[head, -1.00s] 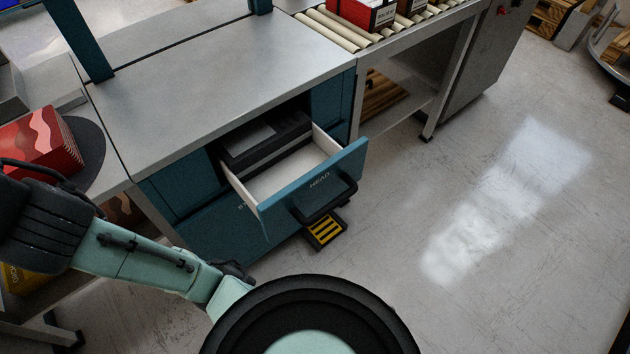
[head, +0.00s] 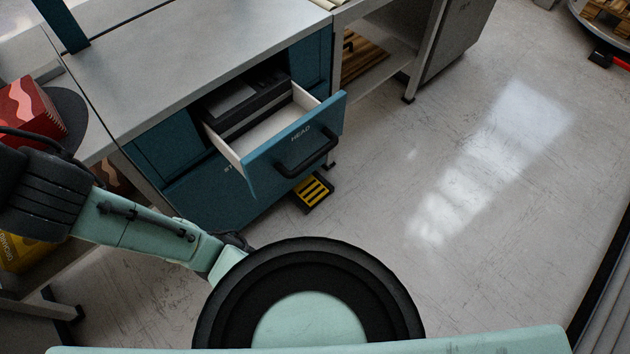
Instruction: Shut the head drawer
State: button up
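The head drawer (head: 292,150) is a teal-fronted drawer with a white inside, labelled "HEAD", with a black bar handle (head: 309,158). It stands pulled out from the teal cabinet (head: 172,160) under the grey worktop. A dark tray-like item (head: 243,107) shows at the back of the drawer opening. My arm reaches in from the left, and its lower part and the round black-and-green part in front are mine. My gripper is not visible in the head view.
A yellow-and-black step or pedal (head: 313,191) sits on the floor below the drawer. A red box (head: 30,117) stands on the left counter. The grey floor (head: 440,150) right of the drawer is clear. A lower shelf with wood (head: 361,60) is behind.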

aim_at(270, 129)
jog(key=k+j+u, duration=0.15)
jog(key=k, duration=0.8)
jog(key=i+l, duration=0.1)
jog(key=l, duration=0.2)
